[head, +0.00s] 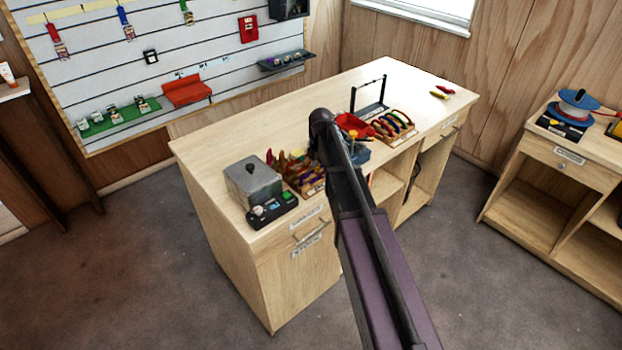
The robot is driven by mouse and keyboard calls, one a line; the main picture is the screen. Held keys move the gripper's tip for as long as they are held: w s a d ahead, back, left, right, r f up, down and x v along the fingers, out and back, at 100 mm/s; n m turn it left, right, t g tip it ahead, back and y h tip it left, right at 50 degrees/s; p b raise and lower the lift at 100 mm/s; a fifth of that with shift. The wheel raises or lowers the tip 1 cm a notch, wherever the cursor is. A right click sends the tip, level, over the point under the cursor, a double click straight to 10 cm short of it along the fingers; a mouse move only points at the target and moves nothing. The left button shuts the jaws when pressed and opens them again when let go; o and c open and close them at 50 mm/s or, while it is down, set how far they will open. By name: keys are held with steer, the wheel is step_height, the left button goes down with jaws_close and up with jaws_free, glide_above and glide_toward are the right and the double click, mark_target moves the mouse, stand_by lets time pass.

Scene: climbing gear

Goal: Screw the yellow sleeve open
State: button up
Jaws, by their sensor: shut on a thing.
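My dark arm reaches up from the bottom edge and ends over the wooden counter (216,150). It covers the middle of the counter, and I cannot make out my gripper's jaws. A small yellow piece (353,133) shows just right of the arm's end, beside a red tray (352,122) and above a blue-grey object (357,153). It is too small to tell whether this is the yellow sleeve, or whether anything touches it.
A grey box (250,184) and a black device (271,209) stand at the counter's left end. Racks of colourful gear (393,124) and a black stand (370,107) are near the middle.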

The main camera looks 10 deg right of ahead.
mark_target(315, 169)
steer(key=shift+s+d+f+b, duration=0.1)
steer(key=shift+f+b, duration=0.9)
steer(key=shift+f, duration=0.1)
stand_by(0.3)
steer(key=shift+w+a, duration=0.4)
steer(key=shift+w, duration=0.25)
steer(key=shift+w+a, duration=0.35)
steer(key=shift+w, duration=0.25)
steer(key=shift+r, duration=0.15)
steer(key=shift+s+d+r+p, duration=0.1)
steer(key=shift+s+r+p, duration=0.1)
steer(key=shift+r+p, duration=0.5)
steer(key=shift+s+r+p, duration=0.15)
steer(key=shift+r+p, duration=0.45)
steer(key=shift+p, duration=0.15)
steer(key=shift+s+d, duration=0.55)
steer(key=shift+s, duration=0.35)
